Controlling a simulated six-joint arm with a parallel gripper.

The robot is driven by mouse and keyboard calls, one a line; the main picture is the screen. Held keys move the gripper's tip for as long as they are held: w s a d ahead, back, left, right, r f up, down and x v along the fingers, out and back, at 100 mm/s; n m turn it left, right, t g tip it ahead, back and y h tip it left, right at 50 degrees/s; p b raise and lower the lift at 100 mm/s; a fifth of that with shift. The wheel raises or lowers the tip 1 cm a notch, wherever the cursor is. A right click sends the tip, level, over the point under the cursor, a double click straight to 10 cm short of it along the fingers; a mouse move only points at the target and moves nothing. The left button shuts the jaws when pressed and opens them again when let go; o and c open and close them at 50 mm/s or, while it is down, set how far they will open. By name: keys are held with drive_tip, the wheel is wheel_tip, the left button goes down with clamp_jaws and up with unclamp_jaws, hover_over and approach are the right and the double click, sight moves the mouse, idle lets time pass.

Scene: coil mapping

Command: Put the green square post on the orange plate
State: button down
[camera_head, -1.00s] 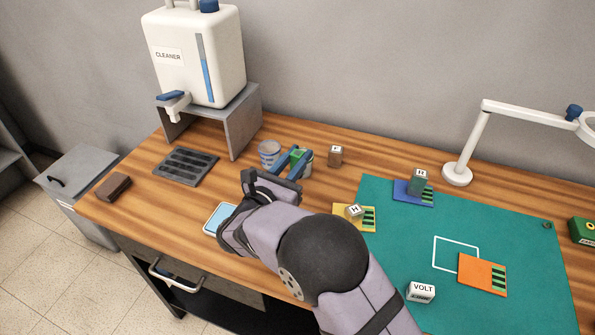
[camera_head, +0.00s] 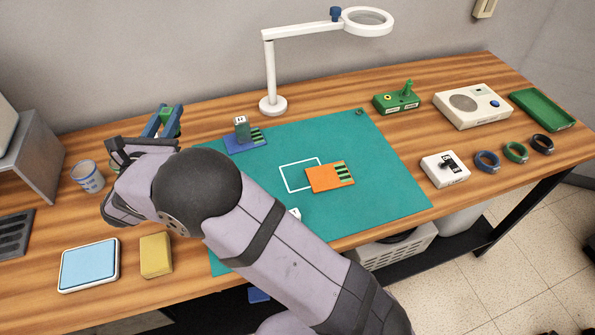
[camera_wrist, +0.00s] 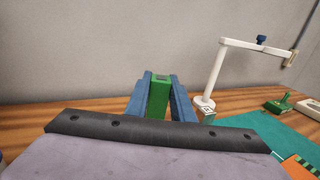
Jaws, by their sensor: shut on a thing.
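The green square post (camera_wrist: 158,97) is upright between the blue fingers of my gripper (camera_wrist: 160,92) in the wrist view. In the head view the green post (camera_head: 172,124) shows only partly between the fingers (camera_head: 164,122), at the left, beyond the mat's left edge. The orange plate (camera_head: 322,180) lies on the green mat, right of my gripper, with green stripes at its right end and nothing on it. It overlaps a white outlined square. A corner of the orange plate (camera_wrist: 298,168) shows low at the right in the wrist view.
A blue plate (camera_head: 240,147) with a grey-green post (camera_head: 241,127) stands between my gripper and the orange plate. The white magnifier lamp (camera_head: 272,104) rises behind. A can (camera_head: 88,176) stands left of my gripper. My arm hides the mat's left part.

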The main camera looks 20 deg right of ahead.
drive_tip(key=d+m+g+h, duration=0.6)
drive_tip(key=d+h, duration=0.1)
drive_tip(key=d, duration=1.8)
drive_tip(key=m+g+h+p, duration=0.2)
drive_tip(key=m+g+h, duration=0.2)
drive_tip(key=m+g, duration=0.5)
hover_over(329, 176)
drive_tip(key=shift+n+g, duration=0.8)
drive_tip(key=shift+f, duration=5.35)
drive_tip(key=shift+f, duration=0.1)
drive_tip(key=c, duration=1.5)
unclamp_jaws()
drive_tip(key=shift+c, duration=0.2)
drive_tip(key=shift+d, duration=0.1)
